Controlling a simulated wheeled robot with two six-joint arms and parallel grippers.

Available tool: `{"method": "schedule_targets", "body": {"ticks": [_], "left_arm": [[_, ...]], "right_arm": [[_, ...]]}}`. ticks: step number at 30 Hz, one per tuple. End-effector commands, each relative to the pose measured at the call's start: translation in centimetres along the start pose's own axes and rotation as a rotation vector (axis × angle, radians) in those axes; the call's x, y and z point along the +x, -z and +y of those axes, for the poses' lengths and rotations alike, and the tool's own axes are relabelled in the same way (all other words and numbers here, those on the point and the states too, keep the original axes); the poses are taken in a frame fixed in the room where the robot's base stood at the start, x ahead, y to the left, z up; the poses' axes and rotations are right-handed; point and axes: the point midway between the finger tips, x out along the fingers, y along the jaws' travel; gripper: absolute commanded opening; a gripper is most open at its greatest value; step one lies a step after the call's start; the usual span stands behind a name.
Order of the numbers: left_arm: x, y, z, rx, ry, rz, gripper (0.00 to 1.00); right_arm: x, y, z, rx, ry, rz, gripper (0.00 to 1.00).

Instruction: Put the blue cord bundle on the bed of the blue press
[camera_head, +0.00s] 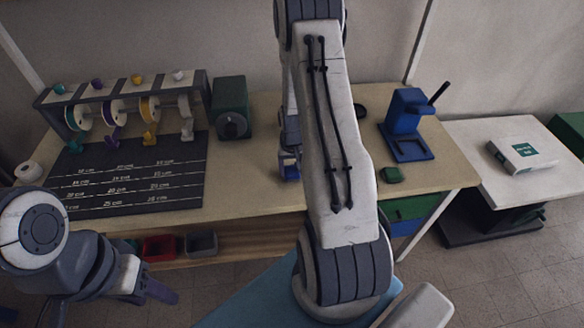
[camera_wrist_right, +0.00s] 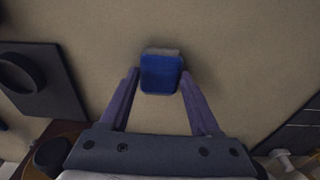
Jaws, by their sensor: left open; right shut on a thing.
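The blue cord bundle (camera_wrist_right: 160,73) is a small blue block with a greyish edge, seen in the right wrist view. My right gripper (camera_wrist_right: 158,78) is shut on it, a finger at each side. In the head view the bundle (camera_head: 290,173) is partly hidden by my right gripper (camera_head: 290,160) over the middle of the bench. The blue press (camera_head: 407,112) stands at the bench's right, with a lever at the upper right. Its flat bed (camera_head: 410,149) looks bare. My left gripper (camera_head: 158,292) is open at the lower left, in front of the bench.
A dark marked mat (camera_head: 130,178), a spool rack (camera_head: 125,105) and a green box (camera_head: 230,107) occupy the bench's left. A small green object (camera_head: 391,174) lies in front of the press. My right arm hides part of the bench. A side table (camera_head: 490,165) stands at right.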

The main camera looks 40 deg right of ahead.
Motion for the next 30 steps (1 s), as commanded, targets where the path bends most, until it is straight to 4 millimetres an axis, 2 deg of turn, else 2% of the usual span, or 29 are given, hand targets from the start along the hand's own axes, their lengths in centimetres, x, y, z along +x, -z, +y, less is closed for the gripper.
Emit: {"method": "schedule_targets", "body": {"ticks": [5, 6, 8, 17, 21, 26, 30], "left_arm": [[0.3, 0.0, 0.0, 0.000, 0.000, 0.000, 0.50], [0.3, 0.0, 0.0, 0.000, 0.000, 0.000, 0.50], [0.2, 0.0, 0.0, 0.000, 0.000, 0.000, 0.50], [0.2, 0.0, 0.0, 0.000, 0.000, 0.000, 0.50], [0.1, 0.0, 0.0, 0.000, 0.000, 0.000, 0.50], [0.5, 0.0, 0.0, 0.000, 0.000, 0.000, 0.50], [0.9, -0.1, -0.1, 0.000, 0.000, 0.000, 0.50]], "right_arm": [[0.4, -0.1, 0.0, 0.000, 0.000, 0.000, 0.02], [0.3, 0.0, 0.0, 0.000, 0.000, 0.000, 0.71], [0.3, 0.0, 0.0, 0.000, 0.000, 0.000, 0.93], [0.2, 0.0, 0.0, 0.000, 0.000, 0.000, 0.93], [-0.6, 0.1, 0.0, 0.000, 0.000, 0.003, 0.93], [-3.2, 0.2, 0.0, 0.000, 0.000, 0.006, 0.93], [-6.3, 0.2, 0.0, 0.000, 0.000, 0.008, 0.93]]}}
